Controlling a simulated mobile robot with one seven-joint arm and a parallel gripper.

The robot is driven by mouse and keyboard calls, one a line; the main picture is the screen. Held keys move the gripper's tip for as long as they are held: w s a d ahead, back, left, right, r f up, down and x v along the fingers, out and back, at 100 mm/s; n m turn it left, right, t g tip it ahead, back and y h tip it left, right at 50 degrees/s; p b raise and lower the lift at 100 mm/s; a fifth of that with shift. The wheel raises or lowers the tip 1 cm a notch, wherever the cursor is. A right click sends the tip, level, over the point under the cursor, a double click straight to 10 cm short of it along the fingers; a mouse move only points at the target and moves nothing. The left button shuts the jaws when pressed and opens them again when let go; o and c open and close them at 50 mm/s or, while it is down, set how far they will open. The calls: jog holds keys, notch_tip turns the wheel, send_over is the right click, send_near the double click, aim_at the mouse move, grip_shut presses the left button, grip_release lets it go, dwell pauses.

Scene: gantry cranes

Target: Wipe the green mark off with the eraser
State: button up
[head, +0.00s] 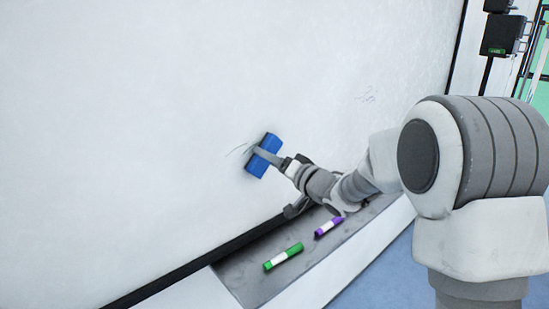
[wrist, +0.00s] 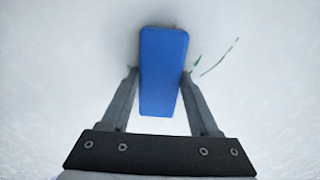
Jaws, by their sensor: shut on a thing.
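The blue eraser (head: 263,156) is up at the white board (head: 150,130). My gripper (head: 264,155) is shut on the eraser, and in the wrist view the eraser (wrist: 162,70) sits between the two fingers (wrist: 160,85). It looks to be against the board, though exact contact is hard to tell. A thin green mark (wrist: 220,56) shows on the board just right of the eraser in the wrist view. In the head view a faint, dark-looking stroke (head: 237,149) lies just left of the eraser. The eraser hides part of the board behind it.
A grey tray (head: 240,282) runs below the board. A green marker (head: 283,257) and a purple marker (head: 328,227) lie in it, under my arm. The board's left part is clear.

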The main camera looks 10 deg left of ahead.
aim_at(278, 148)
jog(key=shift+s+a+b, duration=0.55)
jog(key=shift+s+a, duration=0.9)
jog(key=shift+s, duration=0.1)
jog(key=shift+s+a+b, duration=0.5)
jog(key=shift+s+a, duration=0.4)
jog(key=shift+s, duration=0.25)
jog(key=shift+s+a+b, duration=0.5)
jog(key=shift+s+a, duration=0.4)
jog(key=shift+s, duration=0.2)
jog(key=shift+s+a, duration=0.3)
jog(key=shift+s, duration=0.1)
jog(key=shift+r, duration=0.15)
jog(key=shift+w+r+p, duration=0.1)
jog(key=shift+r+p, duration=0.5)
jog(key=shift+r, duration=0.2)
jog(key=shift+w+d+f+p, duration=0.1)
jog(key=shift+w+d+p, duration=0.6)
jog(key=shift+w+d, duration=0.6)
jog(key=shift+w+d+p, duration=0.85)
jog(key=shift+w+d, duration=0.3)
jog(key=shift+w, duration=0.25)
jog(key=shift+w+d+p, duration=0.9)
jog(key=shift+w+d, duration=0.3)
jog(key=shift+w, duration=0.15)
jog(key=shift+w+d+p, duration=0.85)
jog(key=shift+w+d, duration=0.3)
jog(key=shift+w, duration=0.25)
